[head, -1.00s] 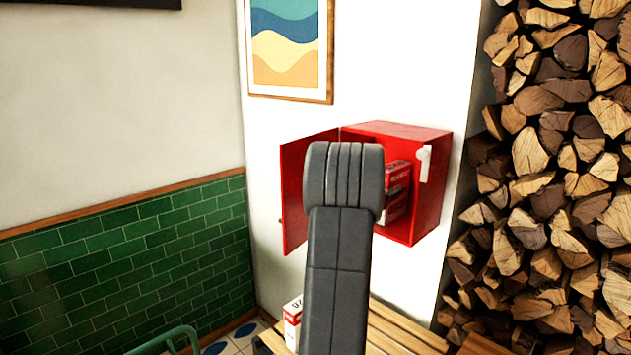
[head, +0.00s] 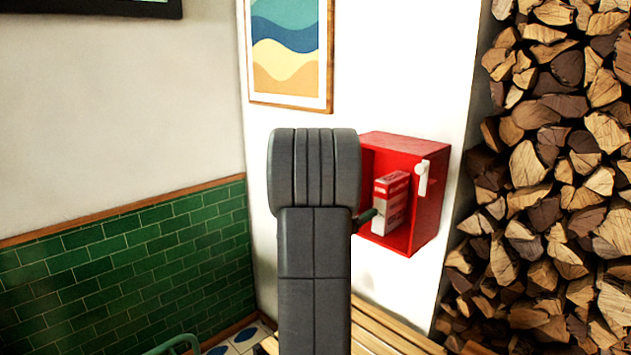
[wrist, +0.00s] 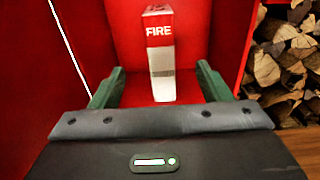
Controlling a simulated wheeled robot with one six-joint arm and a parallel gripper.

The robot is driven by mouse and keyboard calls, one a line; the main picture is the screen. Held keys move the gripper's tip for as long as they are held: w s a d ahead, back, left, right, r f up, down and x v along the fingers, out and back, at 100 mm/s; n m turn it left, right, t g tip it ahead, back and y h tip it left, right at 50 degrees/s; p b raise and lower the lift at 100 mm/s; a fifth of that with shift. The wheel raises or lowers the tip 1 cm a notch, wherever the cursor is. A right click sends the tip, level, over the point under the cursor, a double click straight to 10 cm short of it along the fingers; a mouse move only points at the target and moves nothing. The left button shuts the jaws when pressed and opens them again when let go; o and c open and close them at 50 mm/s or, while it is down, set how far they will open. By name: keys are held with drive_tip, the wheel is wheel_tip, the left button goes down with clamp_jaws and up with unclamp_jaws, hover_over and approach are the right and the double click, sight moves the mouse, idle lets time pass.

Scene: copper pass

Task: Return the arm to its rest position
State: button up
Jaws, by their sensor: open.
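My gripper (wrist: 160,88) shows in the wrist view with its two green fingers spread apart and nothing between them. Beyond the fingers a red and white box marked FIRE (wrist: 158,60) stands upright inside the red wall cabinet (wrist: 210,25). In the head view my dark arm stands in front of the cabinet (head: 432,190) and hides its left part. The box (head: 391,200) shows inside it, and one green fingertip shows just left of the box. I cannot tell from the head view how close the fingers are to the box.
A wooden slatted bench (head: 385,328) lies below the cabinet. Stacked firewood (head: 555,180) fills the right side. A framed picture (head: 290,50) hangs above. Green tiles (head: 130,265) cover the lower left wall, with part of a green chair (head: 175,343) at the bottom.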

drive_tip(key=v, duration=0.7)
drive_tip(key=shift+s+a+r+b, duration=0.25)
drive_tip(key=shift+r+b, duration=0.1)
drive_tip(key=shift+r, duration=0.1)
